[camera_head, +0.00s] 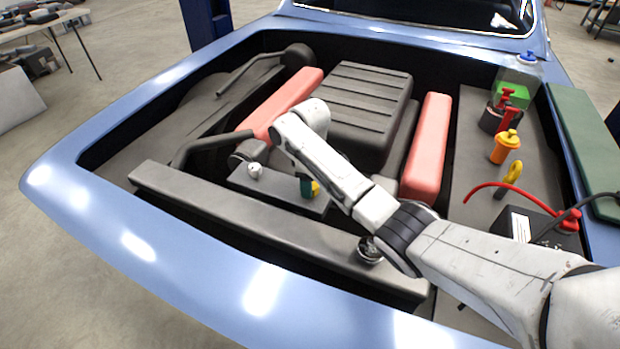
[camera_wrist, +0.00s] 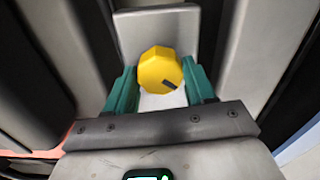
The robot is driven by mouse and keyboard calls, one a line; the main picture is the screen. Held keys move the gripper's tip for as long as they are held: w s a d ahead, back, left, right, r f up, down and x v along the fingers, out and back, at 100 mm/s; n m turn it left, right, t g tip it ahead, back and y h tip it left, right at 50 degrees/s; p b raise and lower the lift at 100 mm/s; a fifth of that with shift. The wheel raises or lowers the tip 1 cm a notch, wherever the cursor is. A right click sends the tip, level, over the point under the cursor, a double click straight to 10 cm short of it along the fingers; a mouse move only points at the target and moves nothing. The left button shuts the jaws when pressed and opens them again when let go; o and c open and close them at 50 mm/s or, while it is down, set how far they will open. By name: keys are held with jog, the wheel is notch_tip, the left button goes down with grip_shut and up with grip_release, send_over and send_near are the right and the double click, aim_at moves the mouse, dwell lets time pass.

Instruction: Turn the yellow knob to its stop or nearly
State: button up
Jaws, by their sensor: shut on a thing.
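The yellow knob (camera_wrist: 158,68) sits between the two green fingers of my gripper (camera_wrist: 161,86) in the wrist view. A finger stands on each side of it, and my gripper is shut on it. A short dark mark on the knob's face points to the lower right in that view. In the head view only a small yellow part of the knob (camera_head: 316,188) shows beside a green finger of my gripper (camera_head: 308,187). The knob is on a grey block (camera_head: 285,195) in the engine bay, and my arm hides part of this block.
A white round knob or cap (camera_head: 254,170) stands left on the same block. A dark bar (camera_head: 230,215) runs along the front. Pink-red covers (camera_head: 427,150) flank the ribbed engine cover (camera_head: 360,95). An orange cap (camera_head: 505,146) and a red cable (camera_head: 505,186) are at the right.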

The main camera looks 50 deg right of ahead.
jog(key=n+p, duration=0.1)
jog(key=n, duration=0.5)
jog(key=shift+r+p, duration=0.1)
jog(key=shift+p, duration=0.3)
jog(key=n+p, duration=0.1)
jog(key=n, duration=0.5)
jog(key=shift+n, duration=0.4)
jog(key=n, duration=1.2)
jog(key=shift+n, duration=0.4)
jog(key=o, duration=1)
jog(key=shift+o, duration=0.2)
notch_tip(320, 180, up, 11)
jog(key=b, duration=0.1)
jog(key=shift+f, duration=0.2)
